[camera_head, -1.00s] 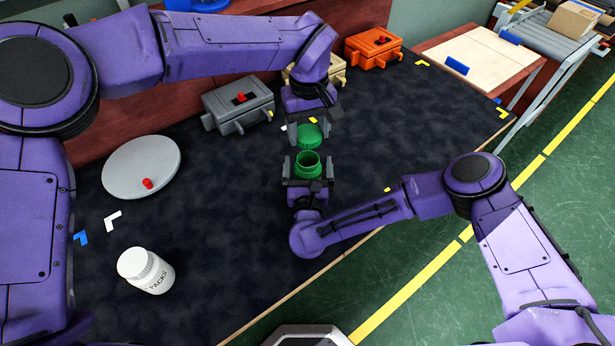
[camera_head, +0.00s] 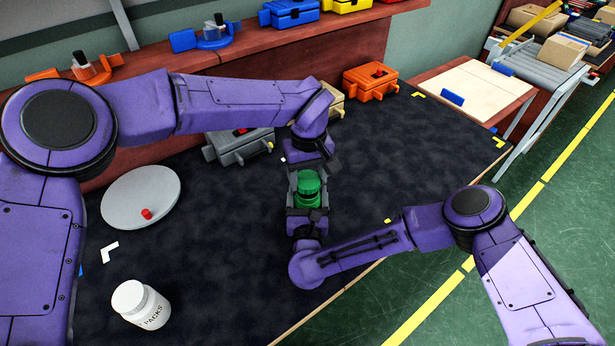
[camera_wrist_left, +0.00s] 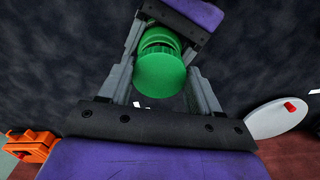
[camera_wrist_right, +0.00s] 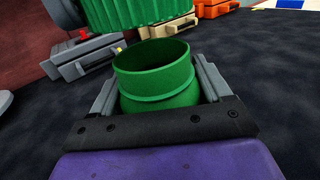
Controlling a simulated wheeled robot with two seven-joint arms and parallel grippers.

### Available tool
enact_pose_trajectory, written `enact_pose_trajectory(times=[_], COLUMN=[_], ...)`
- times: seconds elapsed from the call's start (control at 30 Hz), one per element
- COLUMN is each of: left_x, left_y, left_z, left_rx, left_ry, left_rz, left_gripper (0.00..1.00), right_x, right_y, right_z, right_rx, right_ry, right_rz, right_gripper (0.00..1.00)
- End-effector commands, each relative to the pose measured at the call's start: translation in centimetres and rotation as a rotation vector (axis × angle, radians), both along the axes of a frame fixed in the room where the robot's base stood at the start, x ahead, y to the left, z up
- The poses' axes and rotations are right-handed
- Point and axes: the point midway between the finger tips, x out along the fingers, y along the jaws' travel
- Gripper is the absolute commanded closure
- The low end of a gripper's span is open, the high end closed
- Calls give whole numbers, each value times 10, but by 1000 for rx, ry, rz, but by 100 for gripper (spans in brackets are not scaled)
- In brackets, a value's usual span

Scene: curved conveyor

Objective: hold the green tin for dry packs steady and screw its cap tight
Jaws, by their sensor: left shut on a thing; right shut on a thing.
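The green tin (camera_head: 307,200) stands upright and open-mouthed in my right gripper (camera_head: 307,208), whose jaws are shut on its sides. The right wrist view shows its empty-looking mouth and threadless green rim (camera_wrist_right: 152,75). My left gripper (camera_head: 309,172) is shut on the green ribbed cap (camera_head: 308,181). In the right wrist view the cap (camera_wrist_right: 140,12) hangs above the tin and a little to the left, apart from the rim. The left wrist view shows the cap (camera_wrist_left: 160,78) between the left fingers, partly hiding the tin behind it.
A grey case (camera_head: 240,148) and an orange case (camera_head: 371,82) stand at the back.

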Motion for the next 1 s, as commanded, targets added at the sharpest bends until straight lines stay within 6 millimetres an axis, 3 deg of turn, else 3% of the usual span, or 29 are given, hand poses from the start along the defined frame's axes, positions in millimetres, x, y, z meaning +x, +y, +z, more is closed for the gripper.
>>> enact_pose_trajectory(times=[0.57,1.0], left_x=[0,0], left_y=[0,-1], left_z=[-7,-24], left_rx=[-1,-2], left_ry=[-1,-2], left_rz=[-1,-1], left_gripper=[65,65], right_x=[0,0], right_y=[0,0], right_z=[0,0], right_rx=[0,0], right_ry=[1,1], right_rz=[0,0], right_gripper=[77,77])
